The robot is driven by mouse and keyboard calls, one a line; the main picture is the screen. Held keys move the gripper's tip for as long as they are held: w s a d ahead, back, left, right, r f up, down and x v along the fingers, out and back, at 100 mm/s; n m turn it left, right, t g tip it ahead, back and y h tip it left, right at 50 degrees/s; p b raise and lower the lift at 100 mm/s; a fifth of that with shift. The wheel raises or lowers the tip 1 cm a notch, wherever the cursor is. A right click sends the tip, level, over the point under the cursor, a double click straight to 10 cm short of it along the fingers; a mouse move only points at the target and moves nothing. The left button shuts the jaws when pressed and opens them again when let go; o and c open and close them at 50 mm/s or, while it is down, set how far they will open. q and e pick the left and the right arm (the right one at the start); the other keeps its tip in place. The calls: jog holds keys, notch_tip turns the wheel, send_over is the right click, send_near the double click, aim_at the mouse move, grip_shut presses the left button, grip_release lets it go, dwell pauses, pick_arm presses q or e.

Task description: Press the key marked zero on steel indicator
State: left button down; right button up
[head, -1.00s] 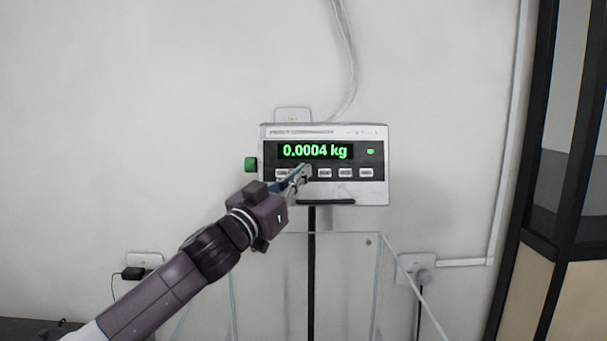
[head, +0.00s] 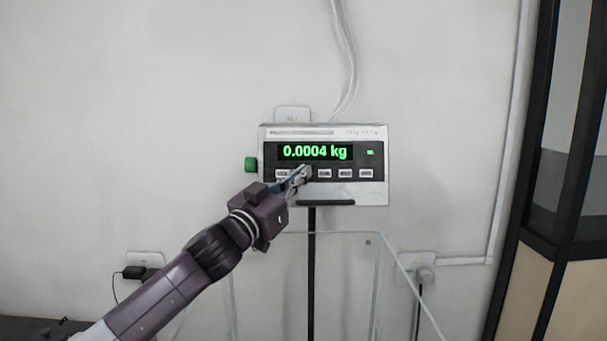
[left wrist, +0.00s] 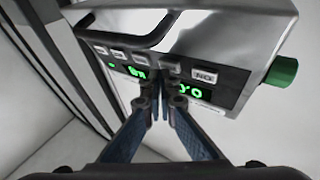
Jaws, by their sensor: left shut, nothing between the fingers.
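The steel indicator (head: 372,192) stands on a dark post against the wall. Its green display (head: 315,152) reads 0.0004 kg, and a row of small pale keys lies below it. The key lettering is too small to read surely. My left gripper (head: 305,172) is shut and empty, its tips over the second key from the left, which they mostly hide. In the left wrist view the fingertips (left wrist: 158,88) are at the key row, in front of the display; I cannot tell whether they touch a key. My right gripper is not in view.
A green knob (head: 251,164) sticks out of the indicator's left side. Clear panels (head: 378,275) stand below it. Wall sockets (head: 416,265) with cables are at both sides. A dark-framed cabinet (head: 540,215) stands at the right. The wall around the indicator is mostly bare.

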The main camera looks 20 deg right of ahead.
pick_arm(q)
jog(key=shift+w, duration=0.3)
dwell(0.5)
jog(key=shift+s, duration=0.1)
jog(key=shift+s+a+r+p, duration=0.15)
jog(key=shift+s+p, duration=0.25)
jog(key=shift+s, duration=0.2)
jog(key=shift+s+r, duration=0.1)
jog(key=shift+s, duration=0.35)
jog(key=s, duration=0.1)
jog(key=s+a, duration=0.1)
jog(key=s+r, duration=0.1)
jog(key=shift+s+a+p, duration=0.15)
jog(key=shift+s+p, duration=0.25)
